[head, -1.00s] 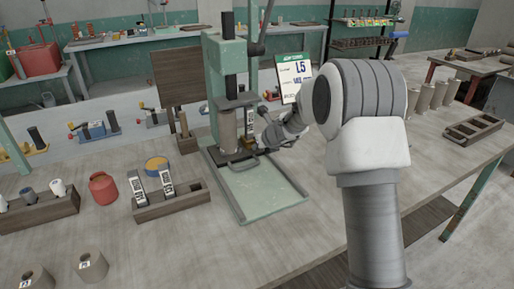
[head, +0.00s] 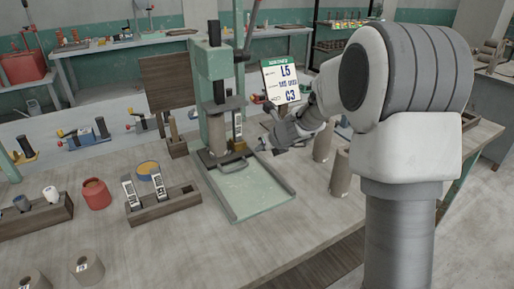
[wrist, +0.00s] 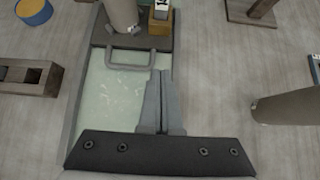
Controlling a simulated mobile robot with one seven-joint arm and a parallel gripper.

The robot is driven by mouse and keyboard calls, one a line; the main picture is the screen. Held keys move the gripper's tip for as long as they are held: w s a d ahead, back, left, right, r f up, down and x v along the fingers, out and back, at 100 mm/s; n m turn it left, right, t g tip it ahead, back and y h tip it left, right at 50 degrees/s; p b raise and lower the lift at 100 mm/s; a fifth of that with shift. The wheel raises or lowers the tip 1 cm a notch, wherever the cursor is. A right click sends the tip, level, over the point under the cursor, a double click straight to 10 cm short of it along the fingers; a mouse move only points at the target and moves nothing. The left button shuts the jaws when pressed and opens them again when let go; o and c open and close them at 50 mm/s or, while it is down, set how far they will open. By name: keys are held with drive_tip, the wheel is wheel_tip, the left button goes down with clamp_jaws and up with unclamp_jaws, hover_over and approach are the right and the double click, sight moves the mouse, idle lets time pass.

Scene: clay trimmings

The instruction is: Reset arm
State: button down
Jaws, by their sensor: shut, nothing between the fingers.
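My gripper (head: 262,148) is shut and empty, just to the right of the green press (head: 213,62) in the head view. In the wrist view my gripper (wrist: 161,72) points over the press's pale green tray (wrist: 90,120), with its two fingers together. A grey bar handle (wrist: 124,68) lies just ahead and to the left of the fingertips. My arm covers much of the right side of the head view.
A grey cylinder (head: 216,131) stands in the press, with a labelled block (head: 238,140) beside it. Tall clay cylinders (head: 340,172) stand right of the tray. A wooden rack (head: 165,205) and a red jar (head: 96,194) are at left.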

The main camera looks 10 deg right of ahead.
drive_tip(key=s+a+r+n+g+p, duration=0.1)
drive_tip(key=s+r+n+p, duration=0.2)
drive_tip(key=s+r+n, duration=0.55)
drive_tip(key=s+a+r+n+p, duration=0.2)
drive_tip(key=s+r+n, duration=0.5)
drive_tip(key=s+r, duration=0.15)
drive_tip(key=s+d+r+n+g+h+p, duration=0.1)
drive_tip(key=s+d+n, duration=0.3)
drive_tip(key=s+n, duration=0.4)
drive_tip(key=s+d+r+n+g+h+p, duration=0.1)
drive_tip(key=s+d+r+n+h+p, duration=0.1)
drive_tip(key=s+n, duration=0.6)
drive_tip(key=s+d+p, duration=0.1)
drive_tip(key=s+p, duration=0.1)
drive_tip(key=s, duration=0.3)
drive_tip(key=shift+d+r+h, duration=0.15)
drive_tip(key=shift+d+h, duration=0.15)
drive_tip(key=shift+d, duration=0.05)
